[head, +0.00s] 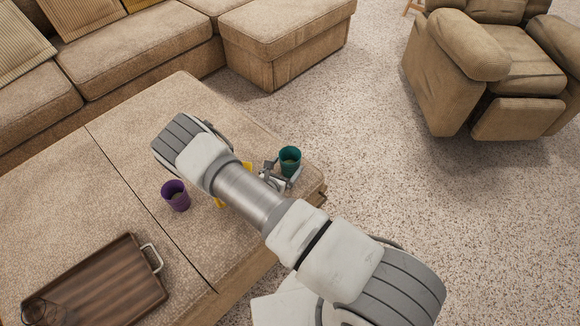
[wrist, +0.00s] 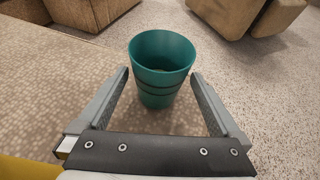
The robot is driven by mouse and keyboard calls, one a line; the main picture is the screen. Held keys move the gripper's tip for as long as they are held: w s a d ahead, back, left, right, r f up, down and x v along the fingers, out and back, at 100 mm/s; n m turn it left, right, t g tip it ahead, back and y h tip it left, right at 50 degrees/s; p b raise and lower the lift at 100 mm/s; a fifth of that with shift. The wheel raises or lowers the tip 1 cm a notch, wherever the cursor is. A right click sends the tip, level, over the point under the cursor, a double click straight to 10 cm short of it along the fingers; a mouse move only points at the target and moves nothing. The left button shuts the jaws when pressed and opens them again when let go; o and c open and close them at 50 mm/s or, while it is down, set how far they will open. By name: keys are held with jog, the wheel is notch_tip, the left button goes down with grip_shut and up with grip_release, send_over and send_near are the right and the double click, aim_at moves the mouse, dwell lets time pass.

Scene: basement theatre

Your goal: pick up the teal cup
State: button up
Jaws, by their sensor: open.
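The teal cup (head: 290,160) stands upright on the beige ottoman, close to its right edge in the head view. In the wrist view the teal cup (wrist: 162,66) stands just ahead of my gripper, with dark bands around its side. My gripper (wrist: 160,78) is open, with one finger to each side of the cup's lower part. I see a gap between each finger and the cup, and nothing is gripped. In the head view my gripper (head: 280,172) is partly hidden behind my arm, at the cup's near left side.
A purple cup (head: 175,195) and a partly hidden yellow object (head: 219,202) are on the ottoman (head: 110,120) left of the teal cup. A wooden tray (head: 110,285) lies at front left. A sofa (head: 150,50) and an armchair (head: 490,70) stand beyond. Carpet at right is clear.

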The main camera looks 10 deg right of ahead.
aim_at(293, 157)
jog(key=b+x, duration=0.2)
jog(key=x, duration=0.4)
jog(key=shift+w+d, duration=0.15)
jog(key=shift+w, duration=0.1)
jog(key=c, duration=1.2)
jog(key=shift+r, duration=0.1)
